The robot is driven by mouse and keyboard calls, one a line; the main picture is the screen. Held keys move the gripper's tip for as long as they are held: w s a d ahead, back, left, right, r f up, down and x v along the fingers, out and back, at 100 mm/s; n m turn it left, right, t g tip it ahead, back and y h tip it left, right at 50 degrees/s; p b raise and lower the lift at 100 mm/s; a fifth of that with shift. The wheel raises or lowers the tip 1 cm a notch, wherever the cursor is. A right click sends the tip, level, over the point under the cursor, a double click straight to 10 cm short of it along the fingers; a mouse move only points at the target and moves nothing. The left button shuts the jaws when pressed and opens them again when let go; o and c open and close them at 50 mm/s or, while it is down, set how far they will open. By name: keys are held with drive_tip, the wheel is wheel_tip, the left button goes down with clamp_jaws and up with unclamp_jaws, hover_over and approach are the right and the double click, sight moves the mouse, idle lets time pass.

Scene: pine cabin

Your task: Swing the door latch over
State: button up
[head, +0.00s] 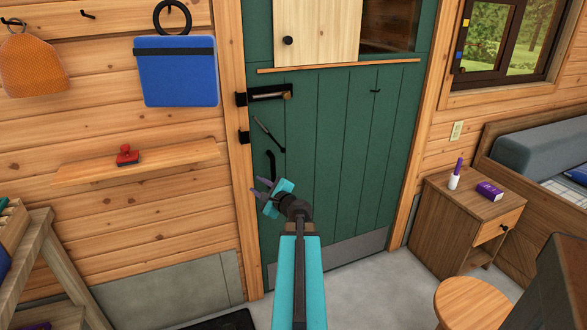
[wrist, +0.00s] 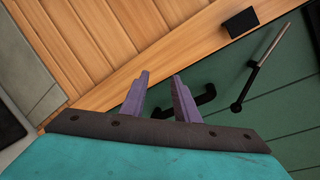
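The door latch is a thin bar (head: 268,133) on the green door (head: 335,150), slanting from a dark pivot at lower right up to a free end at upper left. It also shows in the wrist view (wrist: 262,68), apart from the black catch (wrist: 240,22) on the door frame. That catch (head: 244,137) sits left of the bar in the head view. My gripper (head: 258,187) is below the latch, near the frame edge, touching neither. Its two purple fingers (wrist: 159,77) stand apart with nothing between them.
A black door handle (head: 271,165) is just above my gripper and beside its fingers in the wrist view (wrist: 206,97). A sliding bolt (head: 270,92) is above the latch. A shelf (head: 135,163) with a red stamp is left; a nightstand (head: 465,215) is right.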

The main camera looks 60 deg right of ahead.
sight(285, 151)
drive_tip(key=s+d+r+m+h+b, duration=0.1)
drive_tip(key=s+d+r+m+h, duration=0.3)
drive_tip(key=s+d+r, duration=0.4)
drive_tip(key=shift+s+d+m, duration=0.45)
drive_tip(key=shift+s+m, duration=0.05)
drive_tip(key=shift+w, duration=0.1)
drive_tip(key=shift+x, duration=3.95)
drive_tip(key=c, duration=0.6)
